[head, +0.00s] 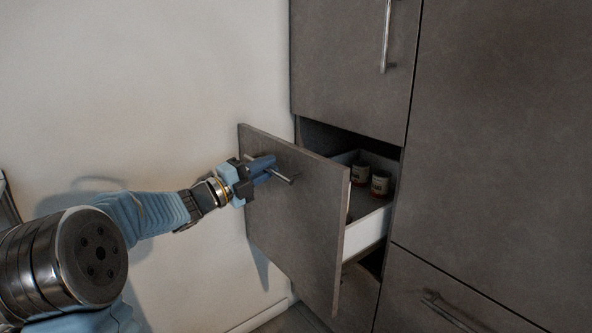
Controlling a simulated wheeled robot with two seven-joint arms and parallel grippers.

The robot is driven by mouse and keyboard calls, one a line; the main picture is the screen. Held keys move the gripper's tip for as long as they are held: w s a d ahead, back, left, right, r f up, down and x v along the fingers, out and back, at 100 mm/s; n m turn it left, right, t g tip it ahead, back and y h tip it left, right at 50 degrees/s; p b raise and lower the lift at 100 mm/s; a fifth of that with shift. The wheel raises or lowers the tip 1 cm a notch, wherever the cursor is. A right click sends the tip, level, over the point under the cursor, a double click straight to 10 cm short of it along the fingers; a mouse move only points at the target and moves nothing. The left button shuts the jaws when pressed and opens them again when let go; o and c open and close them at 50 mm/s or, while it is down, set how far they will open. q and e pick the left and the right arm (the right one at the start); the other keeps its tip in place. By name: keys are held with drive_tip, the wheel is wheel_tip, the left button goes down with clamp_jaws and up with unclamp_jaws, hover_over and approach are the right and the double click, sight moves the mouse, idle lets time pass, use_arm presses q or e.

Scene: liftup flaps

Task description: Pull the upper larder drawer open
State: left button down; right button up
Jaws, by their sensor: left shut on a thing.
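The upper larder drawer (300,215) has a flat grey front and stands pulled out from the cabinet, with a gap between its front and the cabinet face. Its white side wall (366,234) shows. Small cans (380,184) stand inside it towards the back. My left gripper (265,168) is at the drawer's front, shut on the metal bar handle (289,180). The fingers hide part of the handle. My right gripper is not in view.
A tall grey cabinet door (350,60) with a vertical handle (386,36) is above the drawer. Another grey front with a bar handle (450,312) is at the lower right. A pale wall (180,80) is on the left, close to my left arm.

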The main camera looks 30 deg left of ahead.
use_arm(q)
drive_tip(key=r+b+v, duration=0.2)
drive_tip(key=b+v, duration=0.1)
drive_tip(key=v, duration=0.8)
drive_tip(key=s+r+b+v, duration=0.1)
drive_tip(key=b+v, duration=0.3)
drive_tip(key=v, duration=0.8)
drive_tip(key=shift+s+a+r, duration=0.15)
drive_tip(key=shift+a+r, duration=0.05)
drive_tip(key=shift+r, duration=0.5)
drive_tip(key=c, duration=1.3)
unclamp_jaws()
drive_tip(key=shift+r, duration=0.1)
